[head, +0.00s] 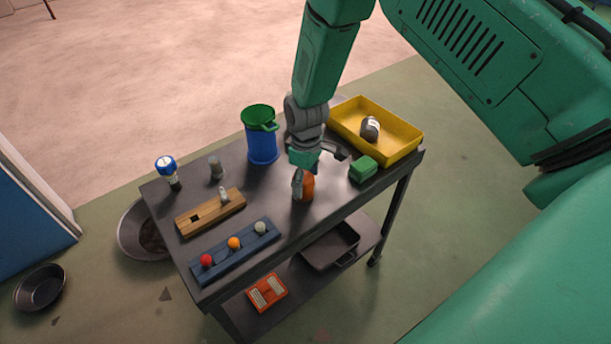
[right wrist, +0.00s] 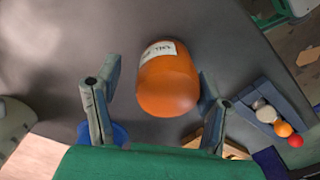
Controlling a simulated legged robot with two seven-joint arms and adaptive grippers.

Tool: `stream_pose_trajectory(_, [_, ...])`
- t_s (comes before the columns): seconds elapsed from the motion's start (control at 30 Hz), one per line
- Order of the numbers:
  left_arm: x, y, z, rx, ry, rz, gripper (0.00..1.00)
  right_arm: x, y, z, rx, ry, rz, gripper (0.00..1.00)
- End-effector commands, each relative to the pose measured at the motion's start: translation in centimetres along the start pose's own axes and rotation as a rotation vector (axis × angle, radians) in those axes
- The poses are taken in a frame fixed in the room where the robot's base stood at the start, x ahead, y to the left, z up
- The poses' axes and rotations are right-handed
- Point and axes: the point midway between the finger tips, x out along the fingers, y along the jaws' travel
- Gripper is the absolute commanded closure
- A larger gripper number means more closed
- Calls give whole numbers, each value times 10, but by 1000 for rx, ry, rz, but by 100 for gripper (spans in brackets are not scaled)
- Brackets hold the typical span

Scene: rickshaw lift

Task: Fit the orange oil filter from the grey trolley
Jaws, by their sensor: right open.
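The orange oil filter (head: 307,187) stands on the grey trolley (head: 284,232), near its right-hand middle. In the right wrist view the filter (right wrist: 167,80) shows a white label and lies between the fingers, nearer the right one. My right gripper (head: 318,172) is open around the filter; in the right wrist view both fingers (right wrist: 152,100) are apart, with a clear gap on the left side. Whether the right finger touches the filter I cannot tell. The gripper hides part of the filter in the head view. My left gripper is not in view.
A green block (head: 363,169) and a yellow tray (head: 408,147) holding a grey canister (head: 370,129) are to the right. A blue bin with green top (head: 262,146) stands behind. A wooden block (head: 210,212) and a blue rack with balls (head: 234,252) are left. Pans lie on the floor.

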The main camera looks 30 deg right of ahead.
Motion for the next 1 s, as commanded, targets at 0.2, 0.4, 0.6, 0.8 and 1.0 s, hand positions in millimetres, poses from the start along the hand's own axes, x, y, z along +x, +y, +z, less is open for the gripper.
stream_pose_trajectory(0.2, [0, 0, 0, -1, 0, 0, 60, 0, -2, -1, -2, 0, 2, 36])
stream_pose_trajectory(0.4, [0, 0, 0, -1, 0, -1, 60, 2, 0, 0, -1, 1, -1, 82])
stream_pose_trajectory(0.6, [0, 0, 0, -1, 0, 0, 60, 2, 2, 1, -1, 1, -2, 86])
stream_pose_trajectory(0.8, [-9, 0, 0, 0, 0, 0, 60, -9, 1, 0, -1, 0, -1, 86])
stream_pose_trajectory(1.0, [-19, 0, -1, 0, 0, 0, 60, -22, 0, 0, -1, 1, 0, 86])
